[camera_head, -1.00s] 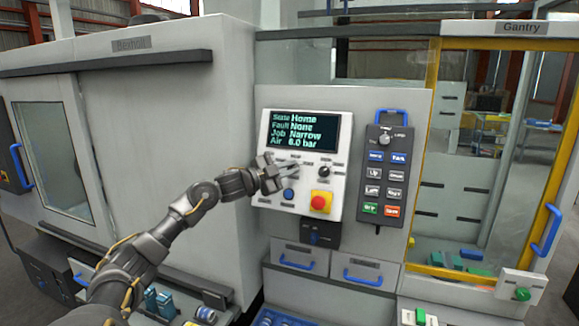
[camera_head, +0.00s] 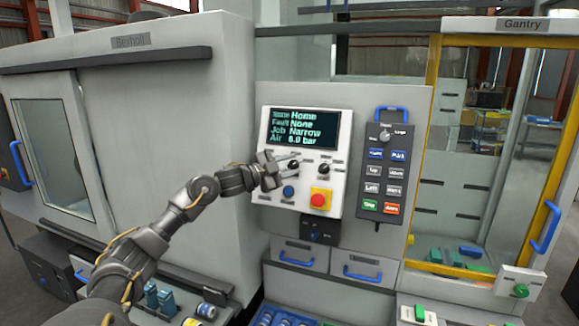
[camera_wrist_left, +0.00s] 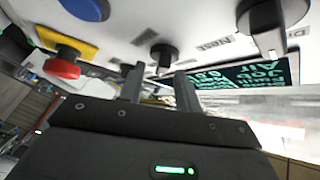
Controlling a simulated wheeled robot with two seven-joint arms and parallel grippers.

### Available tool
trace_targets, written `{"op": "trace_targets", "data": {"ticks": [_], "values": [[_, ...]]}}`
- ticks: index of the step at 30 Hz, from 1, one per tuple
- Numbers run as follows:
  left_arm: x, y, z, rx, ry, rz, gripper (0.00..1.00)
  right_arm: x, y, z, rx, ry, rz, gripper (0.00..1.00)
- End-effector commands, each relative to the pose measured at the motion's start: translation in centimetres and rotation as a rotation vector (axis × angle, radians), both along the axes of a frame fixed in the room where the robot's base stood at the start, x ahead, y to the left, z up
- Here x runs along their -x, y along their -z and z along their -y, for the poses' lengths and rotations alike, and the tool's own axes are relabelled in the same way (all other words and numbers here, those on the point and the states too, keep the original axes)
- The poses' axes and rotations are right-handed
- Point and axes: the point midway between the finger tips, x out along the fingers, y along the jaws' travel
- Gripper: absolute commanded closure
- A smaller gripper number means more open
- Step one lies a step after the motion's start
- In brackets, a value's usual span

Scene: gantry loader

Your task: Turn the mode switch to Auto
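In the left wrist view, the left knob (camera_wrist_left: 268,18) is large at top right, outside the fingers. My left gripper (camera_wrist_left: 160,80) is open and empty, close to the panel. My right gripper is out of view.
A red emergency button (camera_head: 320,199) on yellow and a blue button (camera_head: 289,191) sit below the knobs. The screen (camera_head: 304,130) reads Home, None, Narrow, 6.0 bar. A grey pendant (camera_head: 383,172) with coloured buttons hangs to the right.

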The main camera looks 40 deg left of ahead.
Motion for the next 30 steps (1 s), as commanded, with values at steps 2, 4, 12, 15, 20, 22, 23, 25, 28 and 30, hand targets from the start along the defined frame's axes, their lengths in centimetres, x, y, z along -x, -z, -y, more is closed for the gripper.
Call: {"op": "trace_targets", "data": {"ticks": [2,4,12,15,20,22,23,25,28,30], "values": [[0.1,0.1,-0.1,0.000,-0.001,-0.001,0.66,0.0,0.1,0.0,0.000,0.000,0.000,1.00],[0.4,0.3,-0.2,-0.001,-0.002,-0.001,0.66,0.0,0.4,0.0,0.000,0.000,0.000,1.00],[4.9,1.3,-1.6,-0.007,-0.002,-0.003,0.66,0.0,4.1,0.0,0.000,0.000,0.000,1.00],[6.6,1.4,-2.2,-0.005,-0.003,-0.005,0.66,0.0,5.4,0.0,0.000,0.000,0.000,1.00],[8.6,1.3,-2.7,-0.002,-0.001,-0.003,0.66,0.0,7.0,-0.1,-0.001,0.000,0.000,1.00],[9.2,1.2,-2.9,-0.001,-0.002,-0.002,0.66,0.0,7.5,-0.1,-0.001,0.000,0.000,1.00],[9.4,1.2,-3.0,-0.002,-0.002,-0.002,0.66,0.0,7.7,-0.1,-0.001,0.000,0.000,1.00],[9.8,1.0,-3.1,-0.001,-0.001,-0.002,0.66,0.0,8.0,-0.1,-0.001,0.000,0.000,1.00],[10.2,0.8,-3.1,0.000,0.000,-0.001,0.66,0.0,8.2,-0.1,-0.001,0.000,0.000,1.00],[10.3,0.7,-3.2,0.000,0.000,0.000,0.66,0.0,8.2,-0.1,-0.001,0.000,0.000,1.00]]}}
